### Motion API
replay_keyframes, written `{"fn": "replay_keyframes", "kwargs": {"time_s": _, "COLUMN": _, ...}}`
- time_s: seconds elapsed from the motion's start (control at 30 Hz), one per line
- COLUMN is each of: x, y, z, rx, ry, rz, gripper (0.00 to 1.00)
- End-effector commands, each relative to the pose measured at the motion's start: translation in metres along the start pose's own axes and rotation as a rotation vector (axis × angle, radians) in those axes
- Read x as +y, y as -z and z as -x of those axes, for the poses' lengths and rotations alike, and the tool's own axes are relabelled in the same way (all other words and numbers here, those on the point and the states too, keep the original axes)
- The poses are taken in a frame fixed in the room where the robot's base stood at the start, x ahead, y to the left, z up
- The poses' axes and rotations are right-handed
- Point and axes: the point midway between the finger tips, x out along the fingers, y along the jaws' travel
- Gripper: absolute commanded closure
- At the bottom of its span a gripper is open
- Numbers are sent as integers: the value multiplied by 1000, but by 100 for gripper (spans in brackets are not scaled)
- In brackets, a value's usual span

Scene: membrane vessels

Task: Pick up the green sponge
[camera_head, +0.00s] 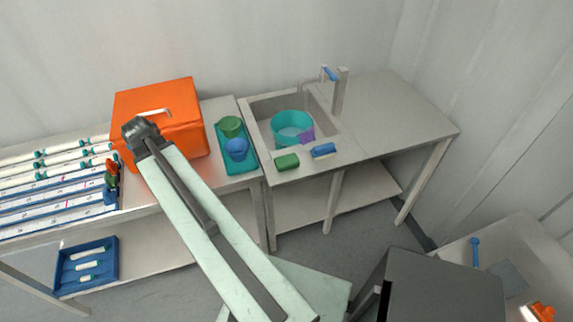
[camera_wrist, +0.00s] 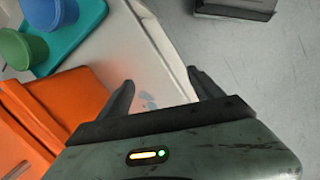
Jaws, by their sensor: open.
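The green sponge (camera_head: 287,162) lies on the front rim of the sink unit (camera_head: 262,161), left of a blue block (camera_head: 323,150). It does not show in the wrist view. My gripper (camera_wrist: 160,79) is open and empty in the wrist view, pointing over the bench edge beside the orange box (camera_wrist: 52,110). In the head view my arm reaches up toward the orange box (camera_head: 185,128), left of the sponge and apart from it. The gripper's fingers cannot be made out there.
A teal tray (camera_head: 239,168) with a green cup (camera_head: 230,126) and a blue cup (camera_head: 237,149) stands between box and sink. A teal basin (camera_head: 292,127) and a purple item (camera_head: 307,135) are in the sink. The right counter (camera_head: 395,110) is clear.

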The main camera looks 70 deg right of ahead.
Motion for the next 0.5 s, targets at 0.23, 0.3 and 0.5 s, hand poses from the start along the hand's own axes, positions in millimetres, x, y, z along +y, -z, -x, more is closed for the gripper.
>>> {"fn": "replay_keyframes", "kwargs": {"time_s": 0.23, "x": 121, "y": -208, "z": -48, "rx": -168, "ry": 1, "rz": 233, "gripper": 25}}
{"fn": "replay_keyframes", "kwargs": {"time_s": 0.3, "x": 132, "y": -248, "z": -54, "rx": -199, "ry": 16, "rz": 281, "gripper": 25}}
{"fn": "replay_keyframes", "kwargs": {"time_s": 0.5, "x": 143, "y": -314, "z": -64, "rx": -243, "ry": 55, "rz": 372, "gripper": 25}}
